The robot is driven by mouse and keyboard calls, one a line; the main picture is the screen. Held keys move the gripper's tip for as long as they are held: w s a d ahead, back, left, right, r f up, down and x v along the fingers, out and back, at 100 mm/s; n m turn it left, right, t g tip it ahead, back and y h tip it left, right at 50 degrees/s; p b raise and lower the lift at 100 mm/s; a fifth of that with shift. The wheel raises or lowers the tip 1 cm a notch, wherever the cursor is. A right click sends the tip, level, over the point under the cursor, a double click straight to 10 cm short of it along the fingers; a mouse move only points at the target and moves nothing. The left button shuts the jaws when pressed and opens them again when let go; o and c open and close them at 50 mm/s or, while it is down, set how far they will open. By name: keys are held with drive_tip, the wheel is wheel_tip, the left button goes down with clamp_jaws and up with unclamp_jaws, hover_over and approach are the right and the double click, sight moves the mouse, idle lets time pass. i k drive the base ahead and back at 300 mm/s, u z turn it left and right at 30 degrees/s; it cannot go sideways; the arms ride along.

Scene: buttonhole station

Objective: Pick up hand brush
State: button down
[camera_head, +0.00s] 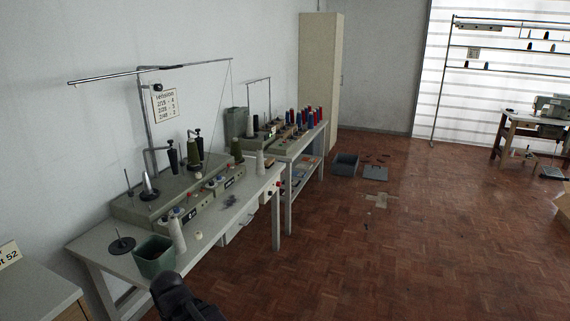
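I cannot make out a hand brush for certain in the head view. Small items lie on the front table, including a dark bluish, unclear one (231,200), but they are too small to name. A dark rounded part of my arm, which seems to be my gripper (170,286), shows at the bottom edge, beside and in front of the green bin. Its fingers cannot be made out, so I cannot tell whether it is open, shut or holding anything.
The front table (215,228) carries a winding machine, thread cones and a green bin (154,257). A second table with spools stands behind it. A grey crate (345,166) and a flat grey box (375,171) lie on the floor. The parquet at centre right is mostly clear.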

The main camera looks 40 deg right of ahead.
sight(270, 162)
drive_tip(key=z, duration=1.15)
drive_tip(key=k, duration=0.95)
drive_tip(key=u, duration=0.05)
drive_tip(key=i, duration=0.7)
drive_tip(key=z, duration=0.05)
